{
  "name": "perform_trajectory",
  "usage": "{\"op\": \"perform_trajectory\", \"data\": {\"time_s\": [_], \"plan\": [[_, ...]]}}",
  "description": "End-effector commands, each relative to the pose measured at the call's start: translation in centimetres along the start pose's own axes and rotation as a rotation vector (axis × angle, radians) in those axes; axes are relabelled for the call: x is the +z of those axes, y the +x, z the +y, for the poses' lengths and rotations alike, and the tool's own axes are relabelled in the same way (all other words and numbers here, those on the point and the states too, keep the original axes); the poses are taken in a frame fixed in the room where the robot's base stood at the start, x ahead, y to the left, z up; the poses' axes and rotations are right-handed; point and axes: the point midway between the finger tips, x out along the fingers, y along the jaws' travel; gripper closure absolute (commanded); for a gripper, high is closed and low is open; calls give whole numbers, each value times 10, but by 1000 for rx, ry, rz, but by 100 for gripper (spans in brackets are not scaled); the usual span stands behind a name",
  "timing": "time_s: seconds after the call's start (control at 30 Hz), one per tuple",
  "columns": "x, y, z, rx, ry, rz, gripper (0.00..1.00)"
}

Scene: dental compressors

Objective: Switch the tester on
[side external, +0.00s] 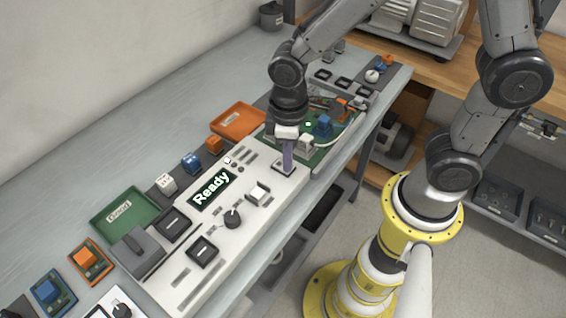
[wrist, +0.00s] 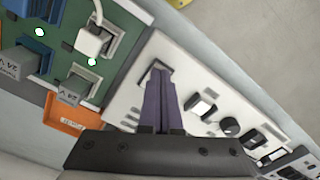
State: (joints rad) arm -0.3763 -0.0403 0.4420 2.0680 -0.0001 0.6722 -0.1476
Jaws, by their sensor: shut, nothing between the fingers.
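The tester is a long white panel (side external: 190,262) on the bench; it also shows in the wrist view (wrist: 128,98). Its dark display (side external: 212,190) is lit and reads "Ready". My gripper (side external: 287,168) is shut and empty, pointing down at a dark-framed square fitting (side external: 277,166) at the panel's far end. In the wrist view the purple fingertips (wrist: 160,70) cover much of that fitting, so its state and any contact are hidden. A white rocker (side external: 258,194) and a black knob (side external: 233,217) sit nearer the panel's middle; the wrist view shows the rocker (wrist: 205,104) right of my fingers.
A green circuit board (side external: 325,155) with connectors and a white cable stands just beyond the tester. An orange tray (side external: 238,121) and a green tray (side external: 122,213) lie along the wall side. The bench near the wall (side external: 130,130) is clear.

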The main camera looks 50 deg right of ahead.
Motion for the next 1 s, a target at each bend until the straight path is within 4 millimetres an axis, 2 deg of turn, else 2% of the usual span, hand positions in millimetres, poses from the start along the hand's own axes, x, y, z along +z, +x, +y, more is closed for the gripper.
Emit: {"op": "perform_trajectory", "data": {"time_s": [0.17,1.0], "plan": [[0,-1,0,0,0,1,100],[-1,-62,0,1,0,4,100]]}}
